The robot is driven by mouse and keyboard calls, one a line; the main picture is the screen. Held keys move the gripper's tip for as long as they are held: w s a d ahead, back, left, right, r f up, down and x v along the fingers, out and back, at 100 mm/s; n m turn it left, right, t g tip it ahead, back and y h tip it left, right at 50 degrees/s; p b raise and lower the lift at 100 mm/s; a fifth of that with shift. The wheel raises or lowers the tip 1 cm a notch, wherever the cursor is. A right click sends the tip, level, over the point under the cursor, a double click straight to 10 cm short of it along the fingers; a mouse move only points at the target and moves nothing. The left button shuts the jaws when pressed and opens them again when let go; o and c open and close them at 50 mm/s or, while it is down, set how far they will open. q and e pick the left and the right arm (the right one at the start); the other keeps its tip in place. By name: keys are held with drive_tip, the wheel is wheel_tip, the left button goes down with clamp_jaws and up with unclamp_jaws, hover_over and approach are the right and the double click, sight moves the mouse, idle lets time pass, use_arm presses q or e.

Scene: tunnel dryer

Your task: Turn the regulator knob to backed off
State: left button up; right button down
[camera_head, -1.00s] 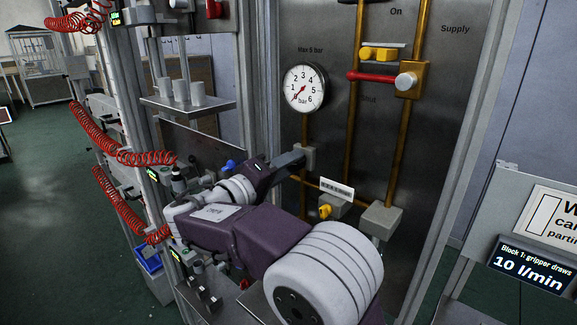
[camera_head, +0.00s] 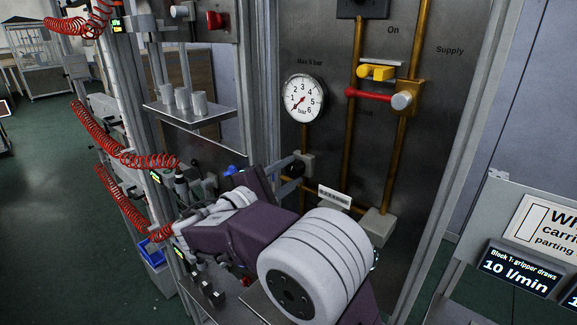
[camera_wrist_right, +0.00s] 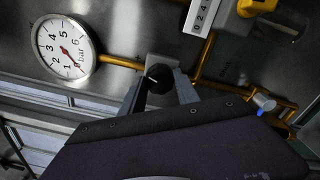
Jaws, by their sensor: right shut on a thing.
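The regulator knob is a small black round knob (camera_wrist_right: 160,78) on a grey block, on the brass pipe below the gauge. In the head view the knob (camera_head: 296,169) is partly hidden by my gripper. My right gripper (camera_wrist_right: 161,82) has one finger on each side of the knob and is shut on it; it also shows in the head view (camera_head: 287,172). The round white pressure gauge (camera_head: 303,97) is above the knob; its red needle points to the lower left, near the scale's low end. The gauge (camera_wrist_right: 65,48) appears turned in the wrist view. My left gripper is out of view.
A red lever (camera_head: 370,94) and a yellow handle (camera_head: 377,72) are on the pipes at upper right. A white number label (camera_head: 335,197) is right of the knob. Red coiled hoses (camera_head: 110,140) hang at left. A sign panel (camera_head: 540,230) stands at right.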

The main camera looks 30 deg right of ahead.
drive_tip(key=n+p, duration=0.2)
drive_tip(key=shift+n, duration=0.3)
drive_tip(key=shift+n+p, duration=0.3)
drive_tip(key=shift+n, duration=0.2)
drive_tip(key=shift+f, duration=0.1)
drive_tip(key=c, duration=0.9)
unclamp_jaws()
drive_tip(key=b+v, duration=0.1)
drive_tip(key=v, duration=0.8)
drive_tip(key=shift+b, duration=0.4)
